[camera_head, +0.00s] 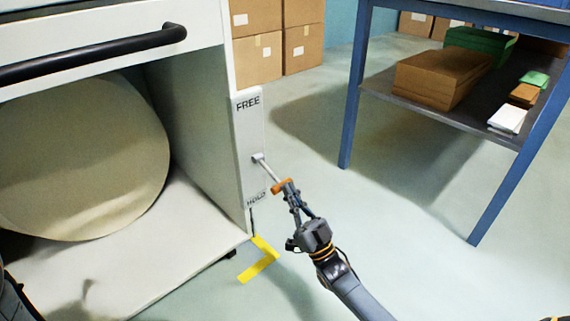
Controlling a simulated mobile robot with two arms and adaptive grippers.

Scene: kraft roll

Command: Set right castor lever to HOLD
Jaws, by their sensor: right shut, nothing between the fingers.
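The castor lever (269,171) is a pale rod with an orange end, on the white plate (249,125) at the cart's right front edge. The plate reads FREE at the top and HOLD near the bottom. The lever slants out and down to the right from its pivot, its orange end (281,186) a little above the level of the HOLD label (256,200). My right gripper (288,188) is shut and empty, its fingertips at the orange end; whether they touch it I cannot tell. My left gripper is not in view.
The white cart holds a large kraft roll (85,155) and has a black handle (95,55). Yellow tape (262,262) marks the floor by its corner. A blue-legged table (352,100) with stacked sheets stands at right. Cartons (257,58) stand behind. Floor between is clear.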

